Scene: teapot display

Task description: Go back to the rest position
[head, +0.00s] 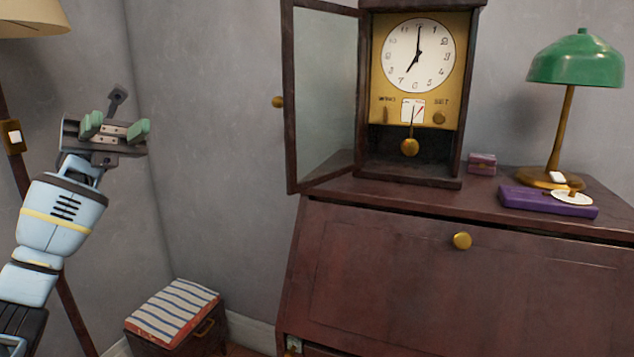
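My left gripper (115,128) is raised at the left of the head view, in front of the grey wall. Its two green fingertips stand apart with nothing between them. It is well away from the clock and the desk. My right gripper is not in view.
A brown desk (390,262) fills the right. On it stand a clock (418,55) with its glass door (325,95) swung open to the left, a small box (482,164), a purple case (548,202) and a green lamp (577,62). A striped-top stool (172,310) is below.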

